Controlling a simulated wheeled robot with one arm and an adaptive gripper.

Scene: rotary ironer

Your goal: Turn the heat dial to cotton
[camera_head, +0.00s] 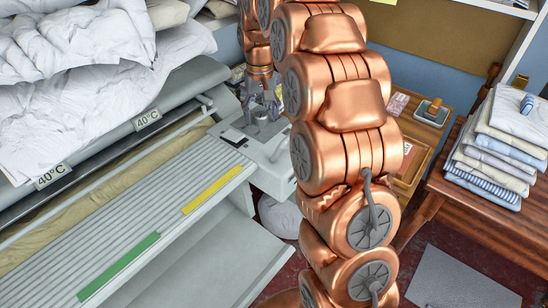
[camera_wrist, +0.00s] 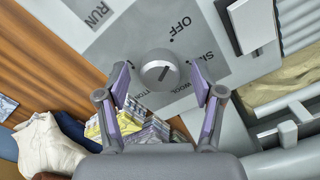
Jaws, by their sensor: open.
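The heat dial (camera_wrist: 158,66) is a round grey knob on the ironer's grey control panel (camera_wrist: 120,45). A dark slanted line crosses its face. OFF is readable to the upper right, and WOOL and part of another word show at the lower right. The other dial lettering is partly hidden by my gripper. My gripper (camera_wrist: 161,88) is open, with one purple-padded finger on each side of the dial and visible gaps to it. In the head view, my gripper (camera_head: 262,103) points down over the panel at the ironer's end, close above the dial (camera_head: 261,118).
RUN is printed on the panel's left, with a white block (camera_wrist: 251,24) at its right. The ironer's slatted board (camera_head: 150,215) carries green and yellow strips. White linen (camera_head: 80,90) lies over the machine. Folded laundry (camera_head: 500,140) is stacked on a wooden table at right.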

